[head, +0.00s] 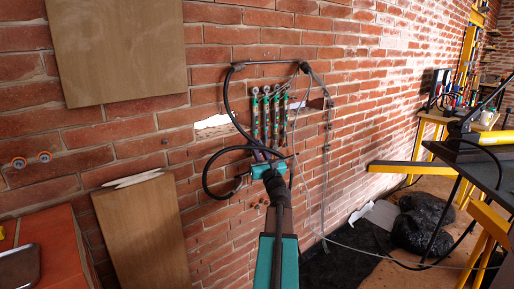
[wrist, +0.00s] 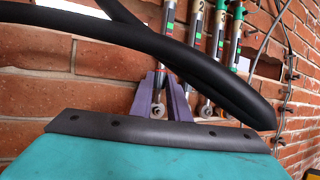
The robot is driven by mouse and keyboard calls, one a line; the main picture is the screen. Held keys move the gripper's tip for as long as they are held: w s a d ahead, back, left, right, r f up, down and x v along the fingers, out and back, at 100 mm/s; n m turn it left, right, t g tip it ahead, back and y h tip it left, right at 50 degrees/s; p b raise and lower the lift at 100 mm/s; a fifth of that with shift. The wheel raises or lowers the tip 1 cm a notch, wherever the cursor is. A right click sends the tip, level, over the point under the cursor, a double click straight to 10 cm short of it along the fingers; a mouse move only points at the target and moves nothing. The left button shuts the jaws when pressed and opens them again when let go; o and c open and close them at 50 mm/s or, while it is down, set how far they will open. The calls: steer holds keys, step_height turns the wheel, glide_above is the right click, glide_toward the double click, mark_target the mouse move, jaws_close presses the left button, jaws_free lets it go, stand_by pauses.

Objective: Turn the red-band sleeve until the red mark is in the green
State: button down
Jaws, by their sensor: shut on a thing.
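Several upright metal rods with sleeves hang in a row on the brick wall, in the middle of the head view. My gripper (head: 262,156) is at the lower end of the leftmost rod (head: 254,112). In the wrist view, the purple fingers of my gripper (wrist: 161,82) are shut on the leftmost sleeve, just above a ring-shaped end (wrist: 158,110). A thin red band (wrist: 165,69) shows at the fingertips. A green patch (wrist: 169,26) is higher on the same rod. A black hose hides the part between, and I cannot tell where the red mark stands against the green.
Neighbouring rods marked 2 (wrist: 198,22) and 3 (wrist: 216,42) hang close on the right. A wooden board (head: 118,45) is at upper left. Black bags (head: 422,222) lie on the floor at right, near a workbench.

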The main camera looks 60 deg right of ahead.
steer(key=shift+d+r+n+t+y, duration=0.1)
steer(key=shift+d+n+t+y, duration=0.15)
steer(key=shift+y, duration=0.35)
steer(key=n+t+y+b, duration=0.1)
steer(key=n+y, duration=0.1)
steer(key=y, duration=0.2)
steer(key=d+n+t+y+b, duration=0.1)
steer(key=n+y, duration=0.2)
steer(key=y, duration=0.2)
steer(key=n+t+y+b, duration=0.1)
steer(key=n+t+y, duration=0.1)
steer(key=y, duration=0.2)
steer(key=shift+s+d+n+y, duration=0.25)
steer(key=shift+d+y, duration=0.05)
steer(key=shift+n+y+b, duration=0.4)
steer(key=shift+y+b, duration=0.05)
steer(key=shift+y, duration=0.35)
steer(key=c, duration=2)
jaws_free()
steer(key=shift+s, duration=0.1)
